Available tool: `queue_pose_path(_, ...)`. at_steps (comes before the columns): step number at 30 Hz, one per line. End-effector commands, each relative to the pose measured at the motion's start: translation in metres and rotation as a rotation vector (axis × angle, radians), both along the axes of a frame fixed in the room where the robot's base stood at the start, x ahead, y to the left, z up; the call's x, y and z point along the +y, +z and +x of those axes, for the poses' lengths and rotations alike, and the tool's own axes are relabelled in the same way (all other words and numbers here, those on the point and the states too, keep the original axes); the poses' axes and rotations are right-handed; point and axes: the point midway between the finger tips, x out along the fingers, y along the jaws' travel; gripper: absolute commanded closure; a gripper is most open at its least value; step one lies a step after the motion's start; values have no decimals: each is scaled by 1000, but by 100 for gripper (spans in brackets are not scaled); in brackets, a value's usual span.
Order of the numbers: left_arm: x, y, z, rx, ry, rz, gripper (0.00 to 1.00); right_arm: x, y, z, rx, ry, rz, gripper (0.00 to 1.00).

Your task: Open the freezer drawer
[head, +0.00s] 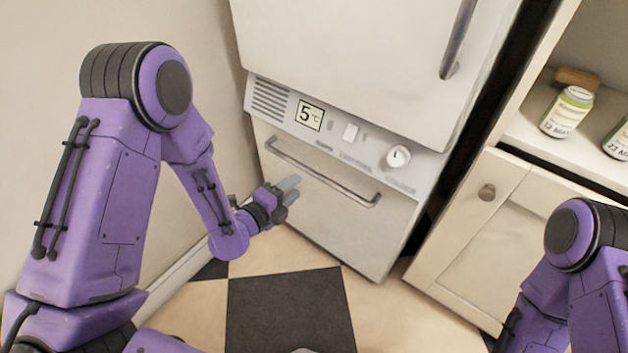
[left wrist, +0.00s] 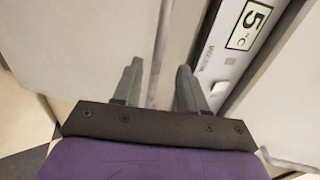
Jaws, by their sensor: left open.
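The freezer drawer (head: 349,229) is the white lower front of the fridge and looks shut. Its grey bar handle (head: 340,187) runs across the top of the drawer, under the display panel. My left gripper (head: 290,187) is in front of the drawer, near the left half of the handle and slightly below it in the head view. In the left wrist view my left gripper (left wrist: 158,85) has its two fingers apart. A pale strip that looks like the handle runs between them; contact cannot be told. My right gripper is out of view.
The upper fridge door (head: 350,60) is shut above the control panel (head: 350,133). A cream cabinet (head: 468,225) stands to the right, with cans (head: 567,112) on the shelf above. A wall is close on the left. The checkered floor (head: 290,310) in front is clear.

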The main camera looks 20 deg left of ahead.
Motion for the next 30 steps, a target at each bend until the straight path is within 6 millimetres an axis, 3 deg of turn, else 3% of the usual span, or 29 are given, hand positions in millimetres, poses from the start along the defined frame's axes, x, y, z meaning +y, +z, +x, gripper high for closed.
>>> queue_pose_path(6,-16,-9,45,2,2,-3,58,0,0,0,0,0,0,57)
queue_pose_path(12,-28,-17,76,5,2,-3,58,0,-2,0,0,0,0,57)
queue_pose_path(23,-31,-18,85,8,3,-3,58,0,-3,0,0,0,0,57)
queue_pose_path(27,-31,-18,84,8,2,-3,100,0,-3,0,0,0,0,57)
queue_pose_path(30,-31,-18,84,8,2,-3,100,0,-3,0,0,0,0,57)
